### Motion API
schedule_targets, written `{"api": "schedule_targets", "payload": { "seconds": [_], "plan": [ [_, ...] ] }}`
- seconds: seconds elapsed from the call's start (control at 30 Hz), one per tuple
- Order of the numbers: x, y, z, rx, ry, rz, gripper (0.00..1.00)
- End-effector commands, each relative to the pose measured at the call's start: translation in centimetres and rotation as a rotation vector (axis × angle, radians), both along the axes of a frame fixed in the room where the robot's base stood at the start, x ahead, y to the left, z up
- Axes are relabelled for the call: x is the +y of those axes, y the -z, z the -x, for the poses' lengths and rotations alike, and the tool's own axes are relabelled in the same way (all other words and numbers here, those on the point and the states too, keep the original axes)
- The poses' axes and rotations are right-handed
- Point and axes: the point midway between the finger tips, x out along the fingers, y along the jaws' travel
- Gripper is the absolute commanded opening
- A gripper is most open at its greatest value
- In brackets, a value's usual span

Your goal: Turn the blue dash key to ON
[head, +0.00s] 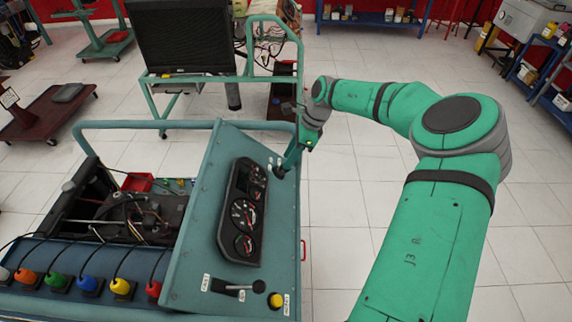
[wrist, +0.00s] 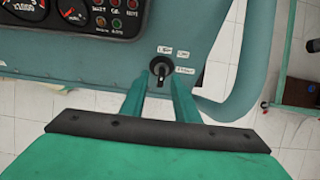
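The dash key (wrist: 161,69) is a dark knob-like key in a round black switch, with small white labels around it, on the blue-teal dash panel (wrist: 185,30). In the head view the panel (head: 205,215) slopes at the centre, and the key switch (head: 279,172) shows near its far right edge. My gripper (wrist: 162,80) reaches the panel there, with its two teal fingers on either side of the key. A gap shows between the fingers, and I see no clear contact with the key.
A gauge cluster (head: 243,212) sits left of the key; its indicator lamps show in the wrist view (wrist: 115,15). A teal tube rail (wrist: 240,85) curves close to the right of my gripper. A lever (head: 238,287) and yellow button (head: 275,300) are at the panel's near end.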

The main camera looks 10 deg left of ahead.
Motion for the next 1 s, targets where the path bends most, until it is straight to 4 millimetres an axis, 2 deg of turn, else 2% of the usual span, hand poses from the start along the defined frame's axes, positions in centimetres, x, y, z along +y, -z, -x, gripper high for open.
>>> {"api": "schedule_targets", "payload": {
  "seconds": [0.1,0.3,0.7,0.8,0.83,1.0],
  "plan": [
    [0.4,1.9,0.1,0.002,0.005,0.001,0.28],
    [0.9,3.8,0.2,-0.001,0.009,0.0,0.28],
    [1.1,4.3,0.2,-0.001,0.009,0.0,0.28],
    [1.2,4.3,0.2,-0.001,0.008,0.0,0.04],
    [1.2,4.3,0.2,-0.001,0.008,0.0,0.0],
    [1.2,4.4,0.3,0.0,0.008,0.0,0.0]
  ]
}}
